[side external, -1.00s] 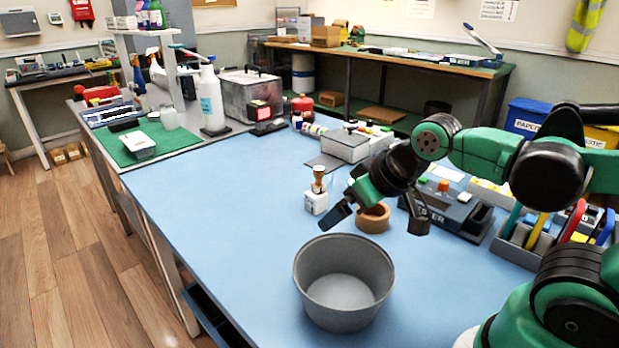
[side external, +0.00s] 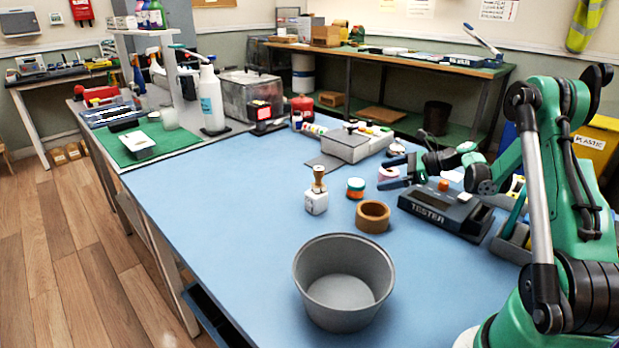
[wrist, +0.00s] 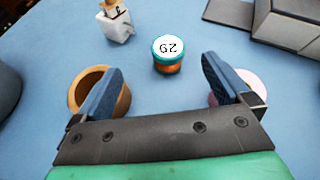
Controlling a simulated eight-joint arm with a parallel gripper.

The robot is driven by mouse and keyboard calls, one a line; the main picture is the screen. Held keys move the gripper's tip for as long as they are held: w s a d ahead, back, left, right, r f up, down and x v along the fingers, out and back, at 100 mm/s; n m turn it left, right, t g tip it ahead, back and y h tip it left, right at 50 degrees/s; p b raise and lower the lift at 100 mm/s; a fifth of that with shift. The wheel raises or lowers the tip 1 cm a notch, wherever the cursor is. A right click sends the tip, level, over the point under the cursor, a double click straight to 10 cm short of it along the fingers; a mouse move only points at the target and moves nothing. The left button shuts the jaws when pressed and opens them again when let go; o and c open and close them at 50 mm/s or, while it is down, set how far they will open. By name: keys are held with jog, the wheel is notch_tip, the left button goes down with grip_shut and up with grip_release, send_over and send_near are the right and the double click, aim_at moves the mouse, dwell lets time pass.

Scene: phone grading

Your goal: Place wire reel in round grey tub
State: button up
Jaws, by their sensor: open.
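The wire reel (side external: 356,188), small with a teal rim and orange-copper body, stands on the blue table behind the tape ring. In the wrist view the reel (wrist: 167,54) shows a white top marked 29, ahead of and between the fingers, apart from them. My gripper (side external: 382,174) is open and empty, low over the table to the right of the reel; its fingers (wrist: 161,70) also show in the wrist view. The round grey tub (side external: 343,250) stands empty at the table's front. A dark grey curved edge at the wrist view's left appears to be the tub.
A brown tape ring (side external: 373,217) lies between reel and tub, beside my left finger in the wrist view. A pink roll (side external: 388,174) is partly hidden by my gripper. A wooden-handled stamp (side external: 317,195), tester (side external: 445,210) and grey box (side external: 346,145) stand nearby. The table's left is clear.

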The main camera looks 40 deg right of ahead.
aim_at(358, 183)
jog(key=shift+s+d+f+m+t, duration=0.2)
jog(key=shift+s+d+f+m, duration=0.1)
jog(key=shift+d+m, duration=0.15)
jog(key=shift+s+d+f+m+t, duration=0.2)
jog(key=shift+d+f+m, duration=0.1)
jog(key=shift+d+m, duration=0.1)
jog(key=x, duration=0.6)
jog(key=shift+f, duration=0.1)
jog(key=shift+x, duration=2.85)
jog(key=shift+a, duration=0.15)
jog(key=c, duration=1.5)
jog(key=shift+o, duration=0.2)
jog(key=shift+r, duration=0.25)
notch_tip(358, 183, up, 20)
jog(key=s+a+r, duration=0.2)
jog(key=a+r, duration=0.1)
jog(key=a, duration=0.8)
jog(key=s+a+r+m+h, duration=0.1)
jog(key=s+a+r, duration=0.2)
jog(key=a, duration=0.8)
jog(key=shift+a+r, duration=0.15)
jog(key=shift+r, duration=0.3)
